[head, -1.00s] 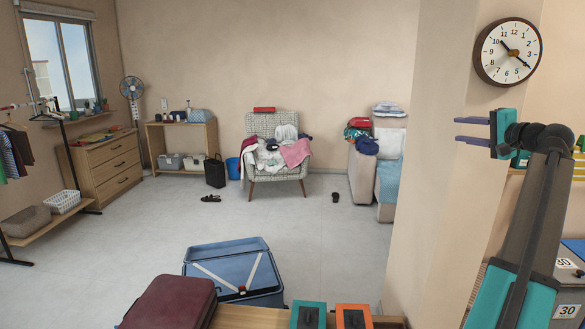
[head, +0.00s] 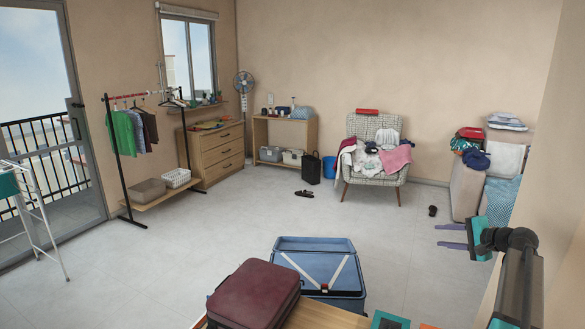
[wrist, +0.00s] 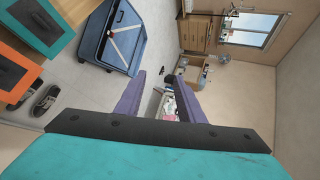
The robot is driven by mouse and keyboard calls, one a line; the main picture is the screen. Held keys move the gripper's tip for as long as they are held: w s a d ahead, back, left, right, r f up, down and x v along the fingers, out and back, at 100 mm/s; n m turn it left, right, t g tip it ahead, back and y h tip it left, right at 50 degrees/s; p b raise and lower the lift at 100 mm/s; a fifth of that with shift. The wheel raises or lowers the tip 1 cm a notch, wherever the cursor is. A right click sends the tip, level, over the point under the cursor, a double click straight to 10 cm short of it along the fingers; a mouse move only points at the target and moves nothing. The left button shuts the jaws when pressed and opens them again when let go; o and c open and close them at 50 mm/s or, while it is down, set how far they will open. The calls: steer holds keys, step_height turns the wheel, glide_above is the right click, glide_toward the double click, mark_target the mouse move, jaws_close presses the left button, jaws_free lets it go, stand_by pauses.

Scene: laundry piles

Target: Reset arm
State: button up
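My gripper (head: 452,235) shows at the right of the head view, with its two purple fingers pointing left. In the wrist view the two fingers (wrist: 160,100) stand apart with a gap between them, and nothing is held there. The gripper is in the air, away from the furniture. My dark arm runs down from it along the right edge of the head view.
A blue open suitcase (head: 318,262) and a maroon suitcase (head: 254,293) are at the lower middle. An armchair (head: 376,150) heaped with clothes stands at the back. A clothes rack (head: 120,170) is at the left. A wall edge is at the right.

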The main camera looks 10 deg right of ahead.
steer(key=w+a+f+n+g+y, duration=0.1)
steer(key=w+a+f+g, duration=0.1)
steer(key=a+f, duration=1.1)
steer(key=s+a+f+n+g+y, duration=0.15)
steer(key=s+a+f+g, duration=0.35)
steer(key=a+f, duration=0.85)
steer(key=s+a+f+n+g, duration=0.3)
steer(key=s+a+f, duration=0.4)
steer(key=a+f, duration=0.7)
steer(key=s+a+f+n+g+h, duration=0.1)
steer(key=s+a+f+g, duration=0.1)
steer(key=s+a+f, duration=0.35)
steer(key=s+a+f+n+g, duration=0.1)
steer(key=s+a+f+n, duration=0.1)
steer(key=s, duration=0.6)
steer(key=s+a+f+n+g+h, duration=0.1)
steer(key=s+a+f+g, duration=0.1)
steer(key=s+a+f, duration=0.35)
steer(key=s+d+f+n+g+h, duration=0.2)
steer(key=s+d, duration=0.1)
steer(key=s, duration=1)
steer(key=s+d+r+n+h, duration=0.1)
steer(key=s+d+n+h, duration=0.2)
steer(key=d, duration=0.3)
steer(key=shift+s+n+g, duration=0.35)
steer(key=shift+s+g, duration=0.05)
steer(key=shift+s, duration=0.45)
